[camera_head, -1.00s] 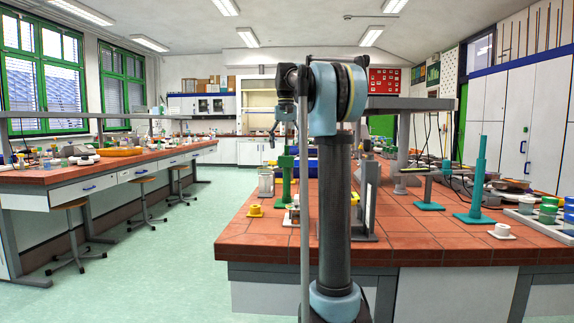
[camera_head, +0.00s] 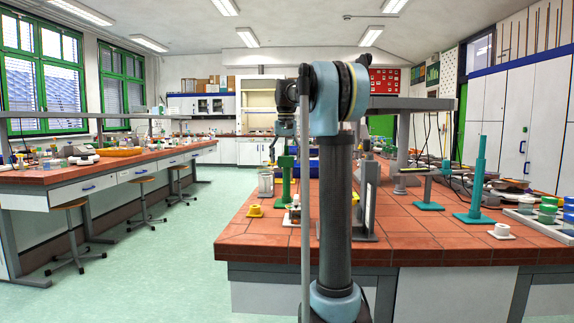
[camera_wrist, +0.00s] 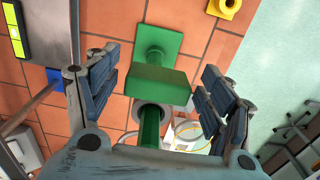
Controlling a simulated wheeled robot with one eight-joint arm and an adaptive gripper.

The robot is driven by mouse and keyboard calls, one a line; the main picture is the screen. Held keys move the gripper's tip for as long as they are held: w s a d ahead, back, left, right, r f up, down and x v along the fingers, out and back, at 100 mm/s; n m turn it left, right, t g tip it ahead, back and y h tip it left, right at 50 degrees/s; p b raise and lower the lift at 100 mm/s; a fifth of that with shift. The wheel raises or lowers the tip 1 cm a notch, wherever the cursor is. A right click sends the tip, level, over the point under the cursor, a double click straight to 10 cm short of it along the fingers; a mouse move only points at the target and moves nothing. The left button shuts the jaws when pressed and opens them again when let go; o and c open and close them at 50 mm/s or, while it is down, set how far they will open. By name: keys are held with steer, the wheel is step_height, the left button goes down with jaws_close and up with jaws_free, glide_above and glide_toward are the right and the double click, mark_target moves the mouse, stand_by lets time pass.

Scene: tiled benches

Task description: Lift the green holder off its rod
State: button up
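The green holder (camera_head: 286,162) sits on its upright green rod stand on the near bench, left of my arm. In the wrist view the green holder (camera_wrist: 158,84) shows as a block between my fingers, with the square green base (camera_wrist: 158,40) beyond it and the green rod (camera_wrist: 149,128) running towards the camera. My gripper (camera_wrist: 160,72) is open, one finger on each side of the holder, with gaps on both sides. In the head view my gripper (camera_head: 279,146) hangs just above the holder, its fingertips small and hard to make out.
A yellow piece (camera_head: 254,211) stands at the bench's left edge, with a metal beaker (camera_head: 266,184) behind it. Teal stands (camera_head: 477,190) and a white piece (camera_head: 502,232) are further right. The tiled bench front (camera_head: 270,240) is clear.

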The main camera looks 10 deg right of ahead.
steer(key=c, duration=0.9)
steer(key=shift+r, duration=0.1)
steer(key=shift+r, duration=4.6)
step_height(320, 180, up, 8)
